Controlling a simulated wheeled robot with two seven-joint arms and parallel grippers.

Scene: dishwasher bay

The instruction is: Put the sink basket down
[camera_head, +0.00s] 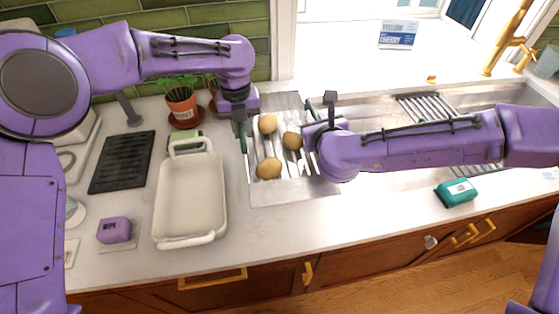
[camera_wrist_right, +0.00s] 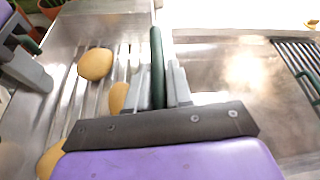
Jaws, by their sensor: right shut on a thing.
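The sink basket (camera_head: 281,153) is a slatted metal rack with dark green handles at its left and right ends. It is at the drainboard left of the sink, and I cannot tell whether its base touches. Three potatoes lie in it: one at the back (camera_head: 267,124), one at the right (camera_head: 292,141), one at the front (camera_head: 269,169). My right gripper (camera_head: 318,120) is shut on the right green handle, which shows between its fingers in the right wrist view (camera_wrist_right: 157,68). My left gripper (camera_head: 241,126) is at the left handle; its grip is partly hidden.
A cream baking dish (camera_head: 190,239) stands left of the basket, with potted plants (camera_head: 183,108) behind it. A black ridged mat (camera_head: 122,162) and a purple block (camera_head: 114,230) lie further left. A green box (camera_head: 456,193) lies in front of the sink (camera_wrist_right: 225,75).

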